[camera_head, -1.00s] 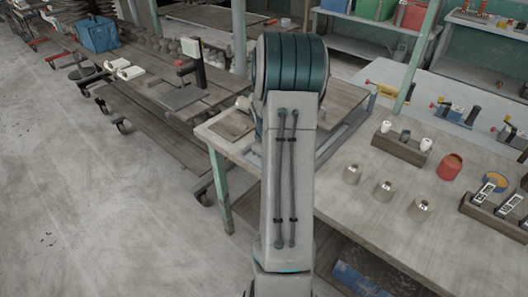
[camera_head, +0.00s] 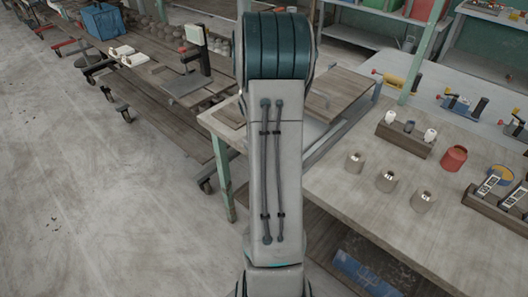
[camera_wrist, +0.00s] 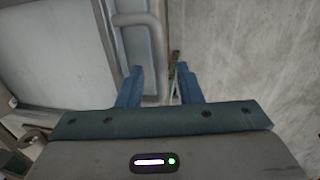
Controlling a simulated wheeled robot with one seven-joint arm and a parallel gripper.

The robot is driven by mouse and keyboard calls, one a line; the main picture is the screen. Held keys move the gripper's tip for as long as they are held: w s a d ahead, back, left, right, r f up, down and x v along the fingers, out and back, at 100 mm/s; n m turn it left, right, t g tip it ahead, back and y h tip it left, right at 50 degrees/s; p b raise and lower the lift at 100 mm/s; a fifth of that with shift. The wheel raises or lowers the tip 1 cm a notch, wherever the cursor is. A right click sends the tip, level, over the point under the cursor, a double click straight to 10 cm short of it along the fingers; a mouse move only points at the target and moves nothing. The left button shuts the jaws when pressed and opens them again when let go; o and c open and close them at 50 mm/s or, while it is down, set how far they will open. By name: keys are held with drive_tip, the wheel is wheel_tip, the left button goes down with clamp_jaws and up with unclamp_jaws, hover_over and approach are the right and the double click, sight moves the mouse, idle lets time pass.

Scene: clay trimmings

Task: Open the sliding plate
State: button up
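A flat wooden plate (camera_head: 342,92) lies in a grey rail frame (camera_head: 352,128) at the back left of the workbench; I take it for the sliding plate, and my arm covers part of the frame. In the wrist view, a pale grey panel (camera_wrist: 55,50) with a raised rim fills the left side, and a bent grey handle bar (camera_wrist: 158,35) runs along its right edge. The bar's lower end is close to the left finger; contact is unclear. My arm hides the gripper in the head view.
The workbench (camera_head: 330,190) holds several grey pots, a red cup (camera_head: 454,158) and wooden racks on the right. A lower wooden bench (camera_head: 165,110) with a black stand (camera_head: 200,62) is at left. Open concrete floor (camera_head: 90,190) lies at front left.

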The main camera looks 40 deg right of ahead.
wheel_tip(320, 180, up, 14)
drive_tip(key=a, duration=0.2)
drive_tip(key=shift+a+f, duration=0.25)
drive_tip(key=shift+s, duration=0.1)
